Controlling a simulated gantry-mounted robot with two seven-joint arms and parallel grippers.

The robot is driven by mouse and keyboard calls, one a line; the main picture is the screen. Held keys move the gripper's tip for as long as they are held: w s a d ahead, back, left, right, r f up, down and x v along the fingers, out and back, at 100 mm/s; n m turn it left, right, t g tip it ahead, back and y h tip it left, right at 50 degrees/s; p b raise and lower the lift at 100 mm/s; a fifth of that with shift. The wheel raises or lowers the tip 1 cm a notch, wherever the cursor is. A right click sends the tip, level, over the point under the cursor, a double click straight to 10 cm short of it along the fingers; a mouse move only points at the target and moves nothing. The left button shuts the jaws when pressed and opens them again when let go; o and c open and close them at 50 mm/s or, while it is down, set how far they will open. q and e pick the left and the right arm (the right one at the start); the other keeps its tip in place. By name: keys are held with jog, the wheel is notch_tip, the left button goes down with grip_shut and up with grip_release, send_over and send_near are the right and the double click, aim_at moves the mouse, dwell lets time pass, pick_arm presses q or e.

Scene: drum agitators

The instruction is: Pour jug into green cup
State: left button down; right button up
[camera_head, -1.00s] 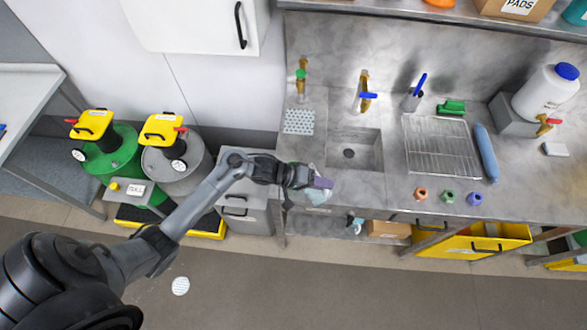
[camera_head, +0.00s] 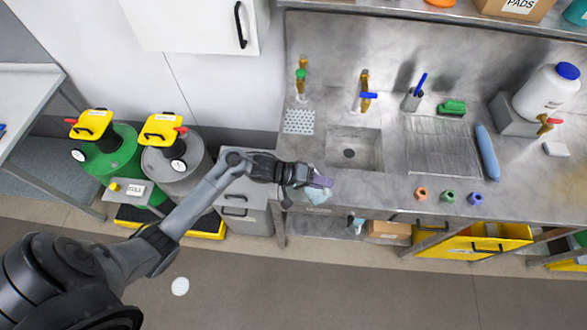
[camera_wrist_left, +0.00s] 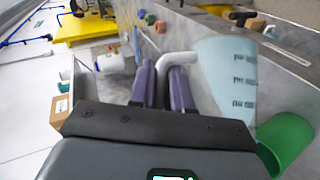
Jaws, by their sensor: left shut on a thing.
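My left gripper (camera_head: 318,182) has purple fingers and is over the front left edge of the steel counter. In the left wrist view its fingers (camera_wrist_left: 170,88) are closed around the white handle of the jug (camera_wrist_left: 225,80). The jug is pale blue with dark marks on its side. In the head view the jug (camera_head: 312,197) is mostly hidden behind the gripper. A green open-topped cup (camera_wrist_left: 285,140) is close to the jug, at the lower right of the left wrist view. In the head view the gripper and arm largely hide that spot. My right gripper is not in view.
A sink (camera_head: 350,151) and brass taps are behind the gripper. The counter between sink and small pieces is clear. Yellow-topped drums (camera_head: 172,160) stand left.

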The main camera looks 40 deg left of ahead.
aim_at(317, 173)
pick_arm(q)
jog(key=shift+a+r, duration=0.1)
dwell(0.4)
jog(key=shift+a+r, duration=0.1)
jog(key=shift+r, duration=0.1)
dwell(0.6)
jog(key=shift+w+a+r+n+h+b, duration=0.1)
jog(key=shift+a+r+n+h+b, duration=0.1)
jog(key=shift+n+h+b, duration=0.25)
dwell(0.8)
jog(key=shift+a+r, duration=0.15)
jog(key=shift+a, duration=0.05)
dwell(0.4)
jog(key=shift+w+a+r, duration=0.1)
jog(key=shift+a, duration=0.1)
dwell(0.3)
jog(key=shift+a+r+h+p, duration=0.2)
jog(key=shift+a+h+p, duration=0.1)
jog(key=shift+p, duration=0.1)
dwell(0.4)
jog(key=shift+w+a+r+n+t, duration=0.1)
jog(key=shift+a+r+n+t, duration=0.05)
jog(key=shift+a+n+t, duration=0.15)
dwell(0.4)
jog(key=shift+w+a+r+h+p, duration=0.1)
jog(key=shift+a+r+h+p, duration=0.15)
jog(key=shift+a+h+p, duration=0.15)
dwell(0.5)
